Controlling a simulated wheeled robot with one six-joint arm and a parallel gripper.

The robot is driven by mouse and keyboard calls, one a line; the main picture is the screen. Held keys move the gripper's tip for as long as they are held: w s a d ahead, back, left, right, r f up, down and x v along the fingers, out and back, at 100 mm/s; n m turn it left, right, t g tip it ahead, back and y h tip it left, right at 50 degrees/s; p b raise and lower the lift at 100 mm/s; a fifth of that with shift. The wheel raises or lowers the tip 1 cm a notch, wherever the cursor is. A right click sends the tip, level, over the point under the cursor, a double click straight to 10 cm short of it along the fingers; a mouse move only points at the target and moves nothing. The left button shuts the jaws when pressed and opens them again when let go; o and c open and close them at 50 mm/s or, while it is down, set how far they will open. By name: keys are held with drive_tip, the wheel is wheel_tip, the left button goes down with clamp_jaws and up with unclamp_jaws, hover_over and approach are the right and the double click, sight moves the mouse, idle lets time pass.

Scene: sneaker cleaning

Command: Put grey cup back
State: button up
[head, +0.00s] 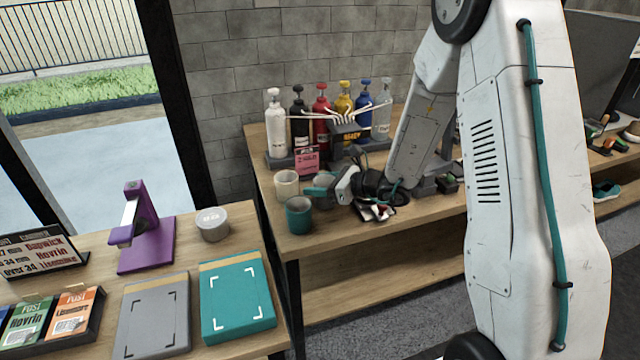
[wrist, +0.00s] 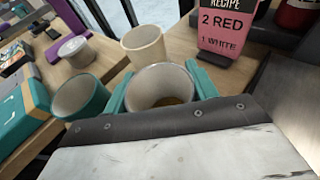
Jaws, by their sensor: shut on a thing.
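The grey cup (wrist: 159,80) is between the two teal fingers of my gripper (wrist: 160,72) in the wrist view, and the gripper is shut on it. The cup's open mouth shows a pale inside with some brownish stuff at the bottom. In the head view my gripper (head: 321,190) is at the left part of the wooden workbench (head: 330,238), beside the cream and teal cups. The cup is mostly hidden there by the gripper, and I cannot tell whether it touches the bench.
A cream cup (head: 286,183) and a teal cup (head: 298,214) stand left of my gripper. Several pump bottles (head: 321,122) stand in a rack behind, with a pink recipe card (head: 307,160) in front. A nearer table holds a purple stand (head: 147,235) and a round tin (head: 212,224).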

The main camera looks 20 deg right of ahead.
drive_tip(key=shift+d+f, duration=0.1)
drive_tip(key=shift+f, duration=0.05)
drive_tip(key=shift+f, duration=0.1)
drive_tip(key=o, duration=1.1)
drive_tip(key=shift+c, duration=0.2)
